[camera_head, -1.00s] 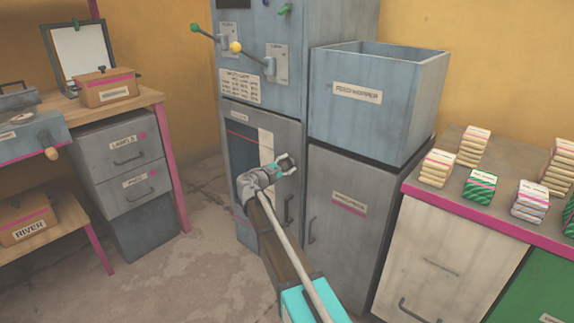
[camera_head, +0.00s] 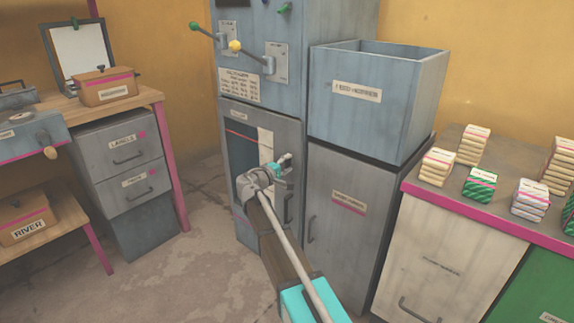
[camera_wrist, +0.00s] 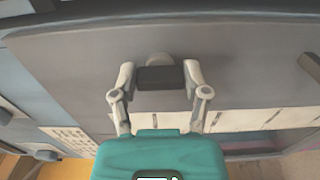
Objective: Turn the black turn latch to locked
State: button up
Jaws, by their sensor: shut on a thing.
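The black turn latch (camera_wrist: 160,78) shows in the wrist view as a short dark bar in front of a round grey mount on a grey door (camera_wrist: 240,62). My gripper (camera_wrist: 160,70) has one finger at each end of the bar, shut on it. In the head view my gripper (camera_head: 284,165) is at the upper right part of the grey press cabinet door (camera_head: 262,122). The latch is too small and covered there to make out. I cannot tell its locked or unlocked marking.
A dark door handle (camera_head: 289,208) is just below my gripper. The feed hopper (camera_head: 402,125) stands on a cabinet to the right. Levers with green and yellow knobs (camera_head: 236,47) stick out above. The floor (camera_head: 190,270) at left is clear.

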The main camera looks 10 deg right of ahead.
dwell(0.4)
jog(key=o, duration=1.2)
jog(key=shift+c, duration=0.2)
jog(key=v, duration=1.2)
